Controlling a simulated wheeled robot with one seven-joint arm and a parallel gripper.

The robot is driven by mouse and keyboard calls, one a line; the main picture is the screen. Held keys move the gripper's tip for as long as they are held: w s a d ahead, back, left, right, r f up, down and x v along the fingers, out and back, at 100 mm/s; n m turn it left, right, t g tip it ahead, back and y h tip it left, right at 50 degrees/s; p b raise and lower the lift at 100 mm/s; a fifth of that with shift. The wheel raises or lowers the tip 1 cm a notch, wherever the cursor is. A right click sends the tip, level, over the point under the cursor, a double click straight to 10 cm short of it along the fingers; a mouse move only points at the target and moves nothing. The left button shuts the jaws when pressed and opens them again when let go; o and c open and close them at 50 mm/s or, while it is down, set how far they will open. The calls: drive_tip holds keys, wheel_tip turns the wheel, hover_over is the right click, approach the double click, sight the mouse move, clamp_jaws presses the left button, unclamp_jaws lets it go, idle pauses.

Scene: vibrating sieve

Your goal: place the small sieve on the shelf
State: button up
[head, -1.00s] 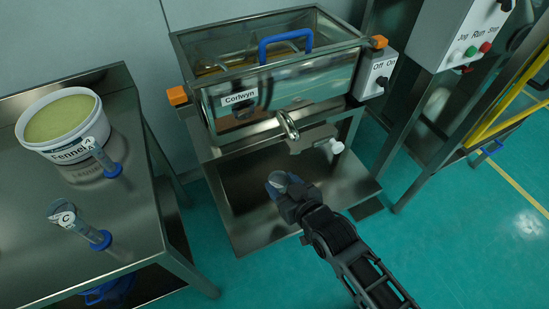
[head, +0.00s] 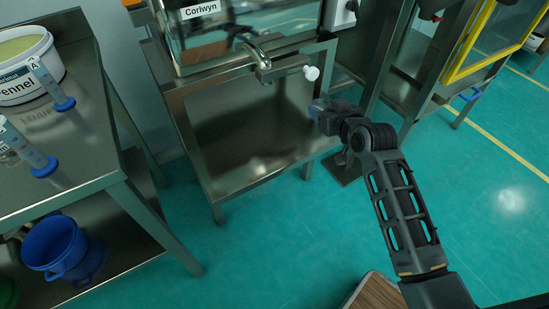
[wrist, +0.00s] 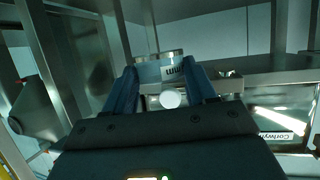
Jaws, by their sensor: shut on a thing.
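My gripper (head: 322,112) is stretched out in front of the machine stand, at its right side, above the floor. In the wrist view its two blue fingers (wrist: 163,85) are closed on a small metal-rimmed piece (wrist: 172,70) with a label ending in "mm", which looks like the small sieve. In the head view the held piece is too small to make out clearly. A lower shelf (head: 125,262) under the left table holds a blue bucket (head: 52,248). I cannot tell which surface is the task's shelf.
The machine's tank, labelled Corlwyn (head: 200,9), has a spout (head: 255,55) and a white knob (head: 311,73). The left table (head: 75,150) carries a white tub (head: 30,75) and labelled cylinders. A yellow-framed panel (head: 500,50) stands right. A wooden top (head: 372,292) is at the bottom.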

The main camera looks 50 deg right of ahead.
drive_tip(key=shift+s+d+f, duration=0.25)
drive_tip(key=shift+s+f, duration=0.05)
drive_tip(key=b, duration=0.3)
hover_over(284, 145)
wheel_tip(284, 145, down, 7)
drive_tip(key=shift+r, duration=0.15)
drive_tip(key=shift+f+b, duration=0.45)
drive_tip(key=shift+f, duration=1.55)
drive_tip(key=shift+f, duration=0.2)
drive_tip(key=o, duration=1)
drive_tip(key=shift+o, duration=0.2)
drive_tip(key=shift+r, duration=0.1)
